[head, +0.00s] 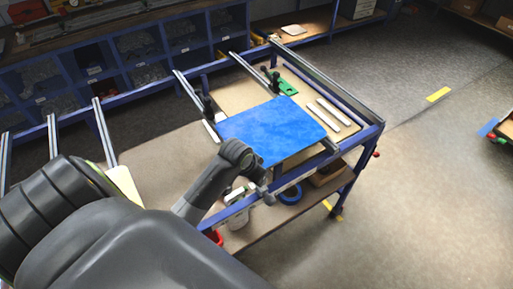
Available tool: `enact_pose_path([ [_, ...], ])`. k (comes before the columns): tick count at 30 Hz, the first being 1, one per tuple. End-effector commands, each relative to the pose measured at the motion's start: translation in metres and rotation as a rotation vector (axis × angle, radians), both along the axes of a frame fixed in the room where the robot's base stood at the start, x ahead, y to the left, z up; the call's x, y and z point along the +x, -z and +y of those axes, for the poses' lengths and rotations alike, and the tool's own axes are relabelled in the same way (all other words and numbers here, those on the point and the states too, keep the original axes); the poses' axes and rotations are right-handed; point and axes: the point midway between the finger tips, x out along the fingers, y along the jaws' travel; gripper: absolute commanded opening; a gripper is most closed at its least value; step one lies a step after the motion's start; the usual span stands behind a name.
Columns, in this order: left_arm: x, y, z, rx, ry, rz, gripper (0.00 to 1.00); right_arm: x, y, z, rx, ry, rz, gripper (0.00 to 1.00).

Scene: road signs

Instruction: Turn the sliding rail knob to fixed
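A blue sign plate (272,128) lies on the bench frame with slim metal rails (197,92) beside it. A small black fitting (208,106) sits on a rail at the plate's left corner, and another black fitting (271,79) sits beyond the plate's far edge. I cannot tell which is the sliding rail knob or how it is turned. My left gripper (264,192) is at the near edge of the plate, pointing down, apart from both black fittings. Its fingers are too small and dark to tell open from shut. My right gripper is not in view.
A green part (287,87) and two pale strips (334,111) lie on the bench. Small red knobs (376,154) stick out at the frame's right side. Blue shelving (130,50) stands behind; open floor is right.

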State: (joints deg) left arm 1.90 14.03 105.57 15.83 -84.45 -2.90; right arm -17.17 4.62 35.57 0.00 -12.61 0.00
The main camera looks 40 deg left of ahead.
Motion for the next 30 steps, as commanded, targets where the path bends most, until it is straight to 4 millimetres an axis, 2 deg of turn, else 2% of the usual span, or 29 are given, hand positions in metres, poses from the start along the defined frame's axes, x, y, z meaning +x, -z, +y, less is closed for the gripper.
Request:
enact_pose_path([
  [14, 0.0007, -0.0004, 0.0002, 0.0, 0.012, -0.002, 0.11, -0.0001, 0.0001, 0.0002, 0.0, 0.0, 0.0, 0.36],
  [15, 0.0008, -0.0003, 0.0002, 0.0, 0.012, -0.002, 0.39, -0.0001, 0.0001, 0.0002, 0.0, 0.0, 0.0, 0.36],
  [19, 0.0006, -0.0002, 0.0001, 0.0, 0.011, -0.001, 0.55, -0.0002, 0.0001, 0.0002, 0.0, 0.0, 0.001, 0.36],
  [30, -0.001, -0.0037, 0.0006, 0.001, 0.01, -0.001, 0.55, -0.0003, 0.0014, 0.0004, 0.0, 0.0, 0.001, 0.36],
])
